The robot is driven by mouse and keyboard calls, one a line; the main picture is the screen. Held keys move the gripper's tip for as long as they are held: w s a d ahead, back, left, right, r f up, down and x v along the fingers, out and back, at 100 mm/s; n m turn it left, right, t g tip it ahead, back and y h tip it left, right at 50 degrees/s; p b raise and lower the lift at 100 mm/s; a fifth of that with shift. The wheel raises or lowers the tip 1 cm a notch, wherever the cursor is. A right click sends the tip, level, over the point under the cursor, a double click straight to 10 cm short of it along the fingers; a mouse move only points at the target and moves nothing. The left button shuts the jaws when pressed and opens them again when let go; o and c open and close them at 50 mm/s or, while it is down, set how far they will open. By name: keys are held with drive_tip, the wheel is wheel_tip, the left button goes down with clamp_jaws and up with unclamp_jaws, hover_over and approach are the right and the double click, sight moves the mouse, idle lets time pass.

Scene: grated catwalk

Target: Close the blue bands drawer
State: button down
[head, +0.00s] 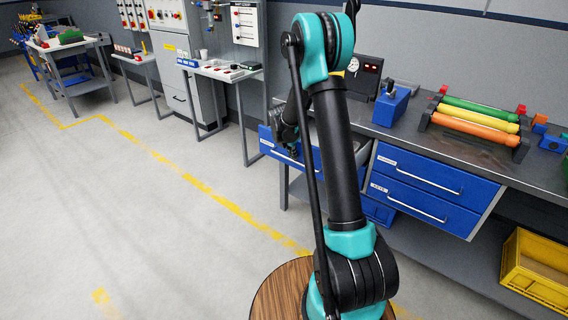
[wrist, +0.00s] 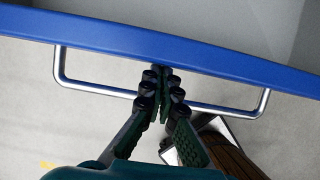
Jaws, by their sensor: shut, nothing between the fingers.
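A blue drawer (head: 268,137) with a bar handle is partly hidden behind my arm at the left of the bench in the head view. It appears to stand out from the bench. In the wrist view its blue front (wrist: 110,33) runs across the top, with the silver handle (wrist: 85,88) below and a grey surface behind. My gripper (wrist: 160,76) is shut and empty, its fingertips at the drawer front near the middle of the handle. I cannot tell whether they touch it. My gripper (head: 293,151) also shows small in the head view. The drawer's label is not readable.
Two other blue drawers (head: 428,176) sit shut to the right under the grey bench top (head: 460,149). A rack of coloured rollers (head: 474,121) stands on the bench. A yellow crate (head: 535,282) is on the lower shelf. The floor to the left is clear.

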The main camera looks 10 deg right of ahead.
drive_tip(key=w+d, duration=1.5)
drive_tip(key=d, duration=0.1)
drive_tip(key=shift+d, duration=0.1)
drive_tip(key=shift+r, duration=0.1)
